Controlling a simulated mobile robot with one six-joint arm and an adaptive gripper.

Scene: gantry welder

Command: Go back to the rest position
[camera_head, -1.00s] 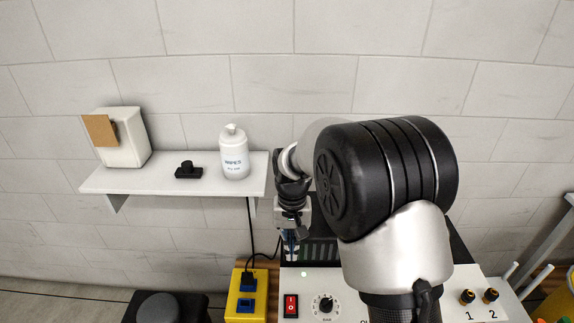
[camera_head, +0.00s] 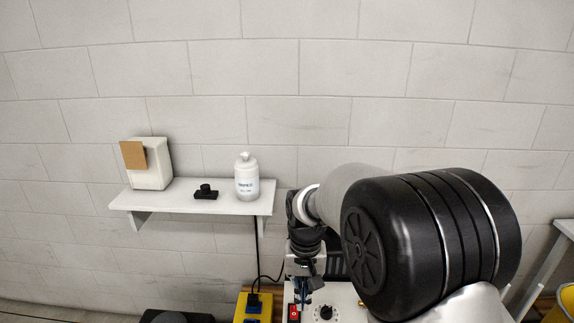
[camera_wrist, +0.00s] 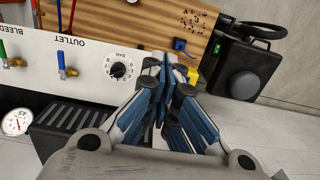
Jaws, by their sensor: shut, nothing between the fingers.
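My gripper (camera_head: 304,290) hangs below my wrist at the lower middle of the head view, in front of the machine's panel. In the wrist view my gripper (camera_wrist: 163,85) has its blue-padded fingers together, with nothing between them. Behind the fingers stands a white panel (camera_wrist: 92,62) with a dial knob (camera_wrist: 119,68). My arm covers much of the lower right of the head view and hides most of the machine.
A white wall shelf (camera_head: 215,206) holds a white bottle (camera_head: 246,178), a small black object (camera_head: 206,192) and a white box (camera_head: 150,163). A yellow socket box (camera_head: 253,308) with a plugged cable stands below. A red switch (camera_head: 294,313) is close to my gripper. Valves (camera_wrist: 66,68) and a gauge (camera_wrist: 17,121) lie left in the wrist view.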

